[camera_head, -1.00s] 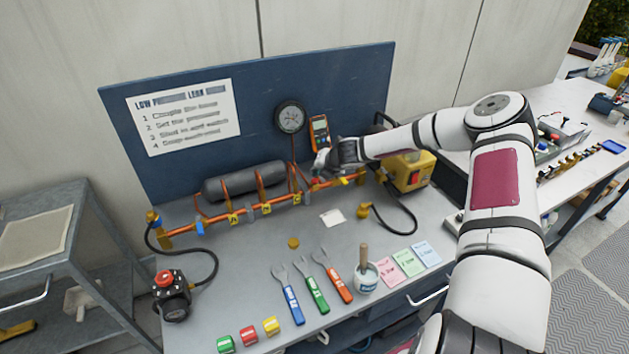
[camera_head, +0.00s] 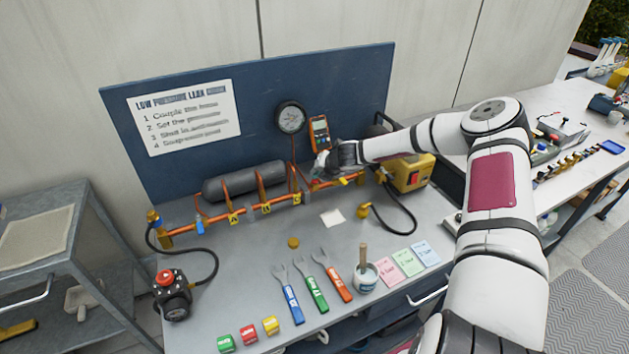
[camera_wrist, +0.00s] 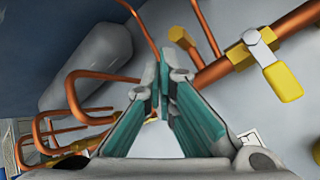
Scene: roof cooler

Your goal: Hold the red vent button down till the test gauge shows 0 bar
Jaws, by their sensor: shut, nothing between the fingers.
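My gripper (camera_head: 320,167) is at the right part of the copper pipe run, in front of the blue backboard. In the wrist view its teal-padded fingers (camera_wrist: 163,88) converge, with nothing seen held between them. The red vent button cannot be made out at the fingertips; the gripper may hide it, and I cannot tell whether it is pressed. The test gauge (camera_head: 291,117) is a round dark-rimmed dial on the backboard above the pipes. Its needle is too small to read.
A grey cylinder (camera_head: 243,183) lies behind the pipes. A yellow-handled valve (camera_wrist: 282,82) is beside the fingers. An orange meter (camera_head: 319,133) hangs on the backboard. A yellow machine (camera_head: 409,174) stands at right. A black unit with a red knob (camera_head: 168,277) sits at front left.

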